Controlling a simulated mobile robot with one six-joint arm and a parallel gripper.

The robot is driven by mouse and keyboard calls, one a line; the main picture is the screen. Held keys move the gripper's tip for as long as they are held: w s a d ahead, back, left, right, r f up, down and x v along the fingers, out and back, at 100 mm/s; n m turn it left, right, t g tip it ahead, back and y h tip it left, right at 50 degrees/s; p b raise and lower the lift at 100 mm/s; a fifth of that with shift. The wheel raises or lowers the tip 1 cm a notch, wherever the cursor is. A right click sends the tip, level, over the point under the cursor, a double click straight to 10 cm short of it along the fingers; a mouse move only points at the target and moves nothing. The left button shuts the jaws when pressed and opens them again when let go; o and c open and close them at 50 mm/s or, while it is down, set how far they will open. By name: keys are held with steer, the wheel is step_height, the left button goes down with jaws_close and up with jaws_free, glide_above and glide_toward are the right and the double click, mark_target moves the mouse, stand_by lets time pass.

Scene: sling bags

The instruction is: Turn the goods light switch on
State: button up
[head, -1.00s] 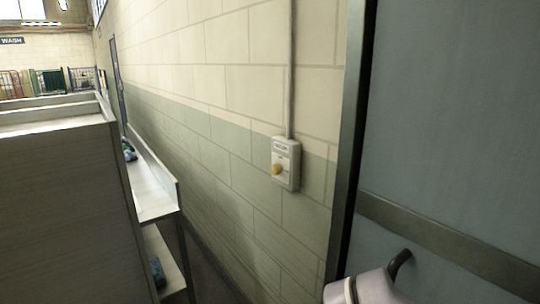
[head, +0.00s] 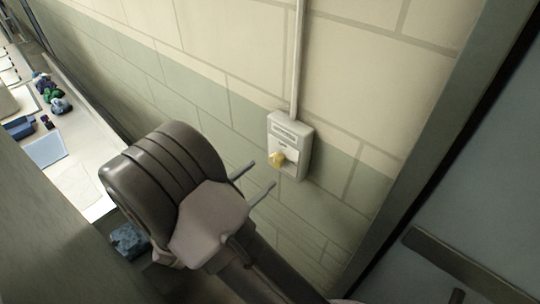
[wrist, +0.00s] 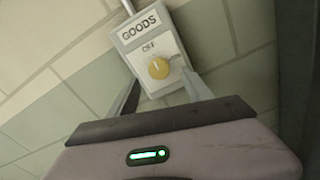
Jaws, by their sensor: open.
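The goods light switch (head: 290,143) is a pale box on the block wall, with a conduit running up from it. A yellow round knob (head: 277,158) sticks out of its front. In the wrist view the box (wrist: 133,40) carries the label "GOODS", with smaller lettering above the yellow knob (wrist: 158,68). My gripper (head: 262,176) is open and empty, its two thin fingers pointing at the switch, close to the knob. In the wrist view the fingers (wrist: 160,90) sit either side of the lower box. Whether they touch it I cannot tell.
A grey door (head: 450,200) in a dark frame stands to the right of the switch. A pale counter (head: 75,185) with several small items runs along the wall at left. A panel (head: 40,235) stands at the lower left. The wall around the switch is clear.

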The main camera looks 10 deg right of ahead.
mark_target(274, 163)
steer(key=x, duration=0.6)
steer(key=shift+w+d, duration=0.2)
steer(key=shift+w, duration=0.1)
jaws_close()
steer(key=shift+f+m+b, duration=0.1)
steer(key=shift+m+b, duration=0.2)
steer(key=m+b, duration=0.3)
steer(key=shift+f+m, duration=0.15)
steer(key=shift+m, duration=0.15)
steer(key=m+b, duration=0.5)
steer(key=shift+b, duration=0.3)
steer(key=m+b, duration=0.5)
steer(key=b, duration=0.1)
steer(key=shift+f+m, duration=0.1)
steer(key=shift+m, duration=0.2)
steer(key=m+b, duration=0.3)
steer(key=b, duration=0.1)
steer(key=shift+r, duration=0.3)
